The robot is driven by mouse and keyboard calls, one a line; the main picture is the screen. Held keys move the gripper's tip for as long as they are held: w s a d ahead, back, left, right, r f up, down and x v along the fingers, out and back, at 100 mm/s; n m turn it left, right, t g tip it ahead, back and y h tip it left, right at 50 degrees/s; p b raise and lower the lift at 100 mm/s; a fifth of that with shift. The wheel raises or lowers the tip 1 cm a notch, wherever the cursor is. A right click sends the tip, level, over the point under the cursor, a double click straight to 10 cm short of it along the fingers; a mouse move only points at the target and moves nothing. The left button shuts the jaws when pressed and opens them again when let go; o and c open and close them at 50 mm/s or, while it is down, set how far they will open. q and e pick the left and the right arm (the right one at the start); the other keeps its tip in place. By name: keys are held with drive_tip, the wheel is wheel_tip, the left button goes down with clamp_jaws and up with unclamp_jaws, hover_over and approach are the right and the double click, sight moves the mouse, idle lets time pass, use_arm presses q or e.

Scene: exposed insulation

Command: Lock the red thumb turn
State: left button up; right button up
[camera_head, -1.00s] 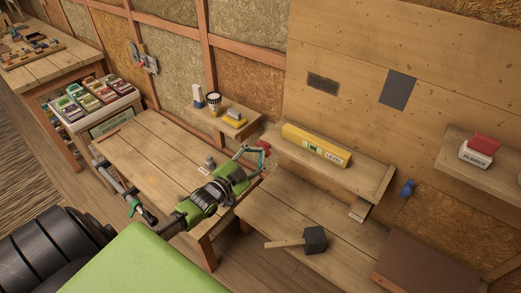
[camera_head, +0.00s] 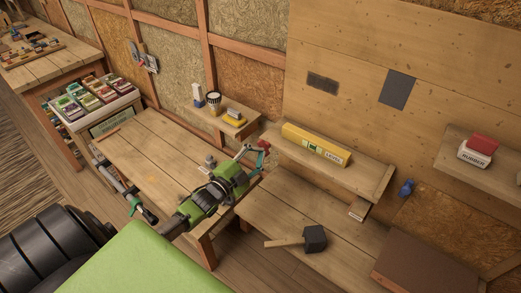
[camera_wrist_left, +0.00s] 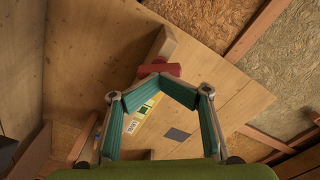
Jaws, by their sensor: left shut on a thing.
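The red thumb turn (camera_head: 264,146) shows small at the near end of the shelf with the yellow level, just past my left gripper's tips. In the left wrist view the red thumb turn (camera_wrist_left: 158,69) sits between and just beyond the teal fingertips, below a wooden block. My left gripper (camera_head: 260,153) reaches in from the left over the bench. In the wrist view the left gripper (camera_wrist_left: 156,80) has its tips close together at the red piece, shut on it. The turn's exact angle is hard to tell.
A yellow level (camera_head: 316,144) lies on the wall shelf. A small shelf (camera_head: 240,113) with a cup and boxes is behind the gripper. A mallet (camera_head: 312,239) lies on the lower bench (camera_head: 285,207). A bar clamp (camera_head: 133,197) is at the left bench's front edge.

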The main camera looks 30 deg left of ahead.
use_arm(q)
drive_tip(key=shift+w+d+r, duration=0.1)
drive_tip(key=shift+w+r, duration=0.05)
drive_tip(key=shift+m, duration=0.9)
drive_tip(key=shift+m+b, duration=0.35)
drive_tip(key=shift+m, duration=1.15)
drive_tip(key=o, duration=1.2)
drive_tip(key=shift+d, duration=0.1)
drive_tip(key=o, duration=0.4)
drive_tip(key=shift+w+f, duration=0.25)
drive_tip(key=shift+w, duration=0.05)
drive_tip(key=shift+w+f, duration=0.15)
drive_tip(key=shift+f, duration=0.05)
drive_tip(key=shift+s, duration=0.35)
